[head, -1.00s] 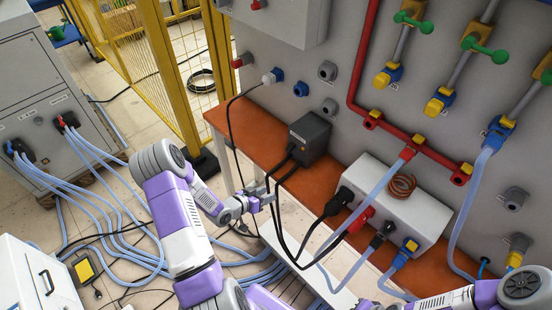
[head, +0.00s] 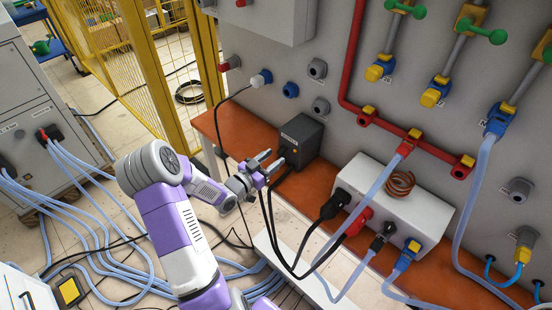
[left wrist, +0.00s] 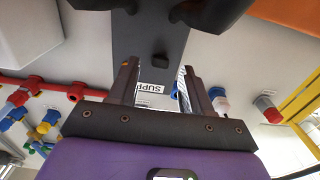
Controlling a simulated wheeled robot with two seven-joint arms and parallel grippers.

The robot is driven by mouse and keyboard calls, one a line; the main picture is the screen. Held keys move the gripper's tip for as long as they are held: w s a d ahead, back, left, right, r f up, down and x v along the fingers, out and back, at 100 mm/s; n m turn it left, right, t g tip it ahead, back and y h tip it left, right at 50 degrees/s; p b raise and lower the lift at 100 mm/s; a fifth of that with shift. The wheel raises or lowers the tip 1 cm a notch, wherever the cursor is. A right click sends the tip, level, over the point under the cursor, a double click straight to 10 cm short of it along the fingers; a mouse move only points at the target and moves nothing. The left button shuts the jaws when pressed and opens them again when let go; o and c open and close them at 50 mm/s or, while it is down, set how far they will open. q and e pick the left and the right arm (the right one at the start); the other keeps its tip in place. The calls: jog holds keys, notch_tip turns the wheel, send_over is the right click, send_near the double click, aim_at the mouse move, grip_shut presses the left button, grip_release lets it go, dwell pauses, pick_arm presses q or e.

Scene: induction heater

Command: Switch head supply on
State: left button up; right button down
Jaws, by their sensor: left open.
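The head supply is a dark grey box (head: 301,138) on the orange-brown shelf, with black cables at its front. In the left wrist view the box (left wrist: 135,35) appears upside down, with a small black switch (left wrist: 160,61) and a partly hidden white label reading "SUPP". My left gripper (head: 271,162) is open and empty, just left of the box's front in the head view. In the left wrist view its two fingers (left wrist: 160,77) point toward the box face, with the switch between and beyond them. I cannot tell the switch's position. My right gripper is not in view.
Black cables hang close beside my left gripper. A white box with a copper coil (head: 400,184) stands on the shelf (head: 430,283) to the right. Red pipe (head: 352,60) and valves line the wall. A yellow fence (head: 130,60) stands at the left.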

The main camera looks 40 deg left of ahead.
aim_at(282, 149)
pick_arm(q)
jog(key=shift+w, duration=0.95)
grip_shut()
jog(key=shift+d+r+g+p, duration=0.1)
jog(key=shift+r+g+p, duration=0.2)
jog(key=shift+p, duration=0.3)
jog(key=r+g+p, duration=0.1)
jog(key=g+p, duration=0.2)
jog(key=p, duration=0.3)
jog(key=r+g+p, duration=0.1)
jog(key=g+p, duration=0.2)
jog(key=p, duration=0.3)
jog(key=r+g+p, duration=0.1)
jog(key=g+p, duration=0.1)
jog(key=p, duration=0.4)
jog(key=shift+w+r+g+y+p, duration=0.3)
jog(key=shift+r+g+y, duration=0.05)
jog(key=shift+g+y, duration=0.05)
jog(key=shift+w+f+g+p, duration=0.1)
jog(key=shift+g+p, duration=0.3)
jog(key=shift+p, duration=0.5)
